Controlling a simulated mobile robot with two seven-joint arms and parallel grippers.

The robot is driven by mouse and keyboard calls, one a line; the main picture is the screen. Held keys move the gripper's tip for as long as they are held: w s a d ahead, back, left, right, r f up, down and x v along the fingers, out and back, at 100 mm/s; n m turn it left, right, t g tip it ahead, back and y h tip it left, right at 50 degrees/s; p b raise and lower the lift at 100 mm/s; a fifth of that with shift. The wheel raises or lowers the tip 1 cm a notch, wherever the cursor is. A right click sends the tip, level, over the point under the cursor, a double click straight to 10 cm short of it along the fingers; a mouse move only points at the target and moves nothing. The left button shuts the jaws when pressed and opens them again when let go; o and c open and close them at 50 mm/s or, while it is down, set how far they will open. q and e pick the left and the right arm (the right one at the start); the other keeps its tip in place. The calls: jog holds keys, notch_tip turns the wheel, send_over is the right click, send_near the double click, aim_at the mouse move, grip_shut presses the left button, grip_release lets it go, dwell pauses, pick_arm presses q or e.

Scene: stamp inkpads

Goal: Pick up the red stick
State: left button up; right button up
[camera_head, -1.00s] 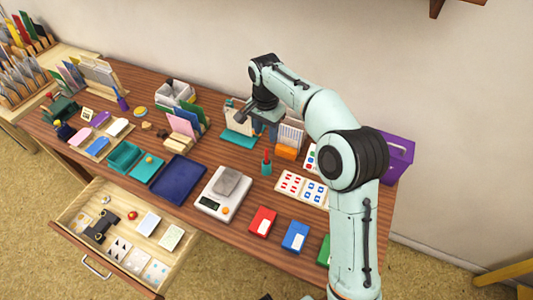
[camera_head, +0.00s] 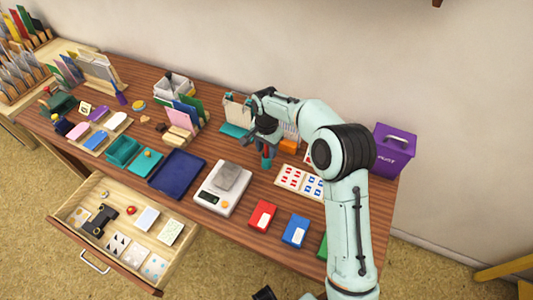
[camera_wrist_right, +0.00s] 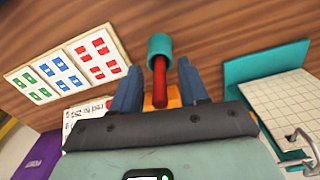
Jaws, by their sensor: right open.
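The red stick (camera_wrist_right: 160,88) stands in a small teal cup (camera_wrist_right: 159,45) in the right wrist view. My right gripper (camera_wrist_right: 160,84) is open, with one dark blue finger on each side of the stick; I cannot tell whether either touches it. In the head view the teal cup (camera_head: 266,162) is on the brown desk (camera_head: 237,149), right of the scale. My right gripper (camera_head: 263,142) is just above it there and hides most of the stick.
A card with red and blue marks (camera_head: 299,181) lies to the right. An orange block (camera_wrist_right: 174,96) and a teal stand (camera_wrist_right: 265,62) are close by. An open drawer (camera_head: 125,232) juts out in front.

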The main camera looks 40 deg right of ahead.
grip_shut()
jog(key=shift+r, duration=0.1)
pick_arm(q)
jog(key=r+p, duration=0.1)
jog(key=w+r+p, duration=0.1)
jog(key=r+p, duration=0.1)
jog(key=r, duration=0.1)
jog(key=shift+w, duration=0.35)
pick_arm(e)
notch_tip(320, 180, up, 20)
dwell(0.3)
